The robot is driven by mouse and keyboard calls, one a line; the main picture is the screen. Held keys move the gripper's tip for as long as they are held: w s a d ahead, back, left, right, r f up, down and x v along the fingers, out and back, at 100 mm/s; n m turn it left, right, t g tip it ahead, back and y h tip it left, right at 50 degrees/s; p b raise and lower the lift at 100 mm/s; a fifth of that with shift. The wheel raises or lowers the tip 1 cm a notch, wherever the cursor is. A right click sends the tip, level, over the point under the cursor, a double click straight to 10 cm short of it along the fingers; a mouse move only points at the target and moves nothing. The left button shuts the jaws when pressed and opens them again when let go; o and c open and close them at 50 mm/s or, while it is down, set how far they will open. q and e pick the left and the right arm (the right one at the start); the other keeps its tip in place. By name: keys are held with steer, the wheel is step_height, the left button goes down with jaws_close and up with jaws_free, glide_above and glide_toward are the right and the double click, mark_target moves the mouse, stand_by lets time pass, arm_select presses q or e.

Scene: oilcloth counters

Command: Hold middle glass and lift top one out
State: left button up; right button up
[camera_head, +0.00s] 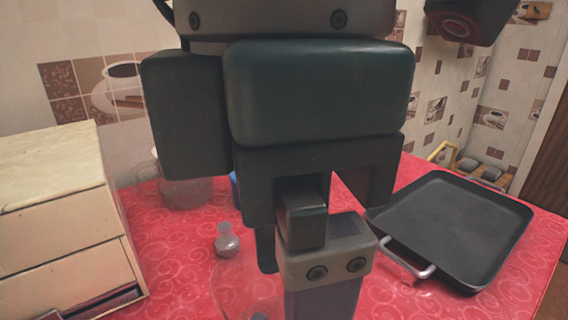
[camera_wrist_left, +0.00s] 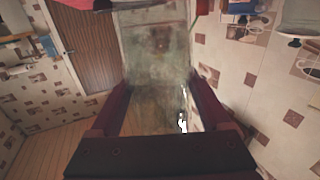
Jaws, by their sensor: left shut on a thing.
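My left gripper (camera_head: 296,272) fills the middle of the head view, its dark body hiding much of the counter. In the left wrist view its two fingers (camera_wrist_left: 160,88) stand on either side of a clear, greenish see-through glass (camera_wrist_left: 157,50), and it is shut on this glass. In the head view a faint clear glass (camera_head: 238,292) shows at the bottom, left of the gripper and partly behind it. I cannot tell the separate glasses of a stack apart, nor which one is held. My right gripper is not in view.
A black tray-like pan (camera_head: 460,225) with metal handles lies at right on the red patterned oilcloth (camera_head: 165,255). A clear jar (camera_head: 187,185) and a small shaker (camera_head: 226,241) stand left of the gripper. A beige drawer box (camera_head: 65,225) fills the left edge.

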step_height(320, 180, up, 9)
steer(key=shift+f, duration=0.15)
arm_select(q)
steer(key=o, duration=1.4)
